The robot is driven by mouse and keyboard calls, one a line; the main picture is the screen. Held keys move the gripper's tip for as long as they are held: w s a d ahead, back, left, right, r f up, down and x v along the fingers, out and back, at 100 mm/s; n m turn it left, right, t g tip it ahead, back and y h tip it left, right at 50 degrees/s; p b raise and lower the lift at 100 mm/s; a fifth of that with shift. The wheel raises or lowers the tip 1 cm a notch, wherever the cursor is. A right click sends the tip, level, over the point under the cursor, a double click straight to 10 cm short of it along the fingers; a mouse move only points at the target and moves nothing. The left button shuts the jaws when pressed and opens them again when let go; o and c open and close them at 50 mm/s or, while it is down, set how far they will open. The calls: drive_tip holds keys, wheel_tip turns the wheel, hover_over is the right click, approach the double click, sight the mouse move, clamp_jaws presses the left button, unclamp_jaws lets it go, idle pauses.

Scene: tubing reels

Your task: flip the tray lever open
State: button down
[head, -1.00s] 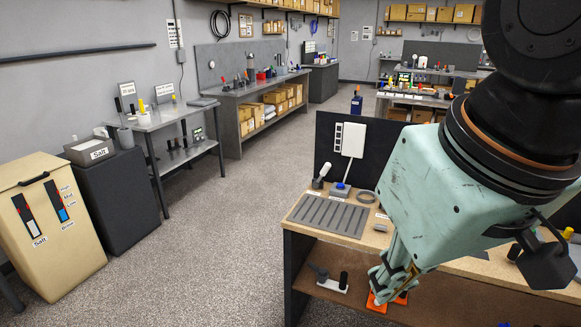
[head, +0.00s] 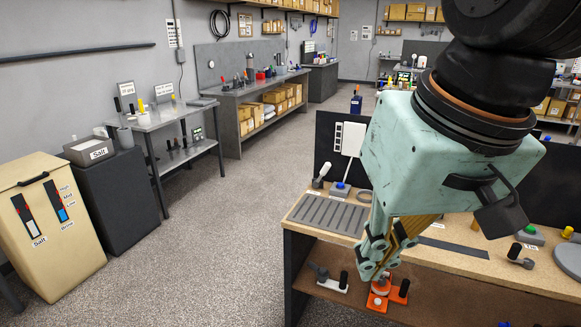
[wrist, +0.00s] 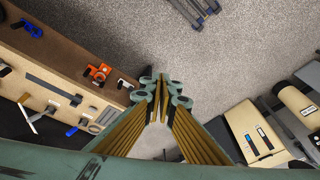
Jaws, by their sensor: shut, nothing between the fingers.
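My gripper (head: 374,272) is shut and empty in front of the workbench, at the level of its lower shelf. In the wrist view its closed fingers (wrist: 160,88) point away from the camera. Just below the fingertips in the head view is an orange device (head: 379,301) with a black handle; it also shows in the wrist view (wrist: 98,73). To its left is a white-based device (head: 332,285) with a black grip, also seen in the wrist view (wrist: 126,84). I cannot tell which of them is the tray lever. Contact with the fingertips is not clear.
The workbench top (head: 450,258) carries a grooved grey mat (head: 328,214) and small devices. A dark upright panel (head: 324,150) stands behind it. A blue device (wrist: 30,29) lies further along the shelf. The floor (head: 215,230) to the left is clear.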

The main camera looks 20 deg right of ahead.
drive_tip(key=w+r+m+g+y, duration=0.15)
drive_tip(key=w+m, duration=0.25)
drive_tip(key=w, duration=0.8)
drive_tip(key=w+d+f+m+t+y, duration=0.1)
drive_tip(key=w+d+m+y, duration=0.15)
drive_tip(key=w, duration=0.75)
drive_tip(key=w+d+f+m+y, duration=0.1)
drive_tip(key=w+d+m, duration=0.3)
drive_tip(key=w, duration=0.6)
drive_tip(key=w+d+f+m+t+y, duration=0.15)
drive_tip(key=w+d+m, duration=0.25)
drive_tip(key=w, duration=0.6)
drive_tip(key=w+d+f+m+t, duration=0.2)
drive_tip(key=w+d+f+m, duration=0.2)
drive_tip(key=w+d+f, duration=0.3)
drive_tip(key=w+d+f+m+t+y+b, duration=0.1)
drive_tip(key=w+d+f+m, duration=0.4)
drive_tip(key=d, duration=1.2)
drive_tip(key=w+d+f+m+t+y, duration=0.1)
drive_tip(key=w+d+f+m+t, duration=0.2)
drive_tip(key=w+d+f, duration=0.7)
drive_tip(key=d+m, duration=0.1)
drive_tip(key=d, duration=0.1)
drive_tip(key=shift+w+d+f+b, duration=0.3)
drive_tip(key=shift+w+d+f, duration=0.05)
drive_tip(key=shift+a+m, duration=0.1)
drive_tip(key=shift+m, duration=0.15)
